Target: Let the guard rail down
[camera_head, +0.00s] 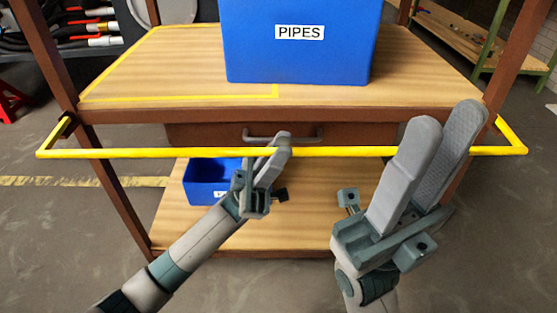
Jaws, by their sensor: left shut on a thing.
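The guard rail (345,152) is a yellow bar that runs across the front of a wooden shelf unit. Its two ends bend back to brown posts at the left and right. It stands out in front of the unit, a little below the upper shelf's edge. My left gripper (277,150) is shut on the rail, left of its middle. My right gripper (435,135) is nearer the camera at the right, with its two fingers apart and nothing seen between them. Its fingers cover part of the rail.
A blue bin (300,55) labelled PIPES stands on the upper shelf (180,65). A drawer handle (258,138) is behind the rail. A smaller blue bin (205,178) sits on the lower shelf (300,215).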

